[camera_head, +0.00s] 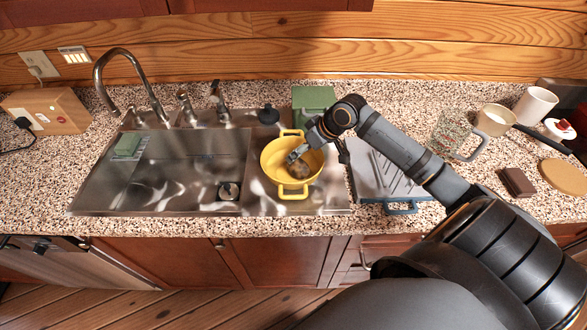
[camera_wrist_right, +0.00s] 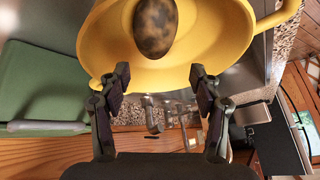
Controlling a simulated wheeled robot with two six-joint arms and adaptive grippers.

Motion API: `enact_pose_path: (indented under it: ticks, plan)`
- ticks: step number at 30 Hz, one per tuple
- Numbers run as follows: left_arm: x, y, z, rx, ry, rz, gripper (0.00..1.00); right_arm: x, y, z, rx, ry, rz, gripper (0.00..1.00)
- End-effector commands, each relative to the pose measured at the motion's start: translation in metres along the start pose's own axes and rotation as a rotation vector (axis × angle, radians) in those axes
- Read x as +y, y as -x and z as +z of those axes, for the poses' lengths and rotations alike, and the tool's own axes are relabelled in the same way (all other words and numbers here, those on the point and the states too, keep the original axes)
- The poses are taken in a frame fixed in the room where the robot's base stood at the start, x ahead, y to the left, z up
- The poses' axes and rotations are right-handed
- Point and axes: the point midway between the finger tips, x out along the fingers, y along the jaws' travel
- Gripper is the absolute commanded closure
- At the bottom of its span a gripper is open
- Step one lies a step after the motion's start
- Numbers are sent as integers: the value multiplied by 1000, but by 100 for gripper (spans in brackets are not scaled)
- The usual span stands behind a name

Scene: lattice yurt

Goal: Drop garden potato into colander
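A yellow colander (camera_head: 269,157) with two handles stands at the right part of the steel sink; its inner wall also fills the top of the right wrist view (camera_wrist_right: 215,40). A brown mottled potato (camera_head: 299,171) shows within the colander's bowl; in the right wrist view the potato (camera_wrist_right: 156,27) is beyond the fingertips and apart from them. I cannot tell if it touches the colander's floor. My right gripper (camera_head: 297,153) is over the colander, and in the right wrist view its fingers (camera_wrist_right: 160,82) are spread with nothing between them. My left gripper is not in view.
The steel sink (camera_head: 190,150) has a tall curved faucet (camera_head: 122,55) behind it. A green box (camera_head: 313,98) stands behind the colander. A glass pitcher (camera_head: 449,130) and mugs stand further right. The front counter edge is clear.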

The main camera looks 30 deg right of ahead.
Motion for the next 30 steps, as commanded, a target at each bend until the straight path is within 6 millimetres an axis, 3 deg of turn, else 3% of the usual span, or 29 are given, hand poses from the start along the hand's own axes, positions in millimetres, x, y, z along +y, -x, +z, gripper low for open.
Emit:
enact_pose_path:
  ticks: [3, 14, 24, 30]
  plan:
    - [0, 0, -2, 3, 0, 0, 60, 0, 0, 0, 0, 0, 0, 18]
    - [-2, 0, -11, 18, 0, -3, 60, 0, 5, -3, 1, 1, 1, 18]
    - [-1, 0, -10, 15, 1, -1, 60, -10, 64, -40, 2, 3, 4, 18]
    - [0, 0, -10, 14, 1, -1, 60, -14, 83, -51, 1, 0, 0, 18]
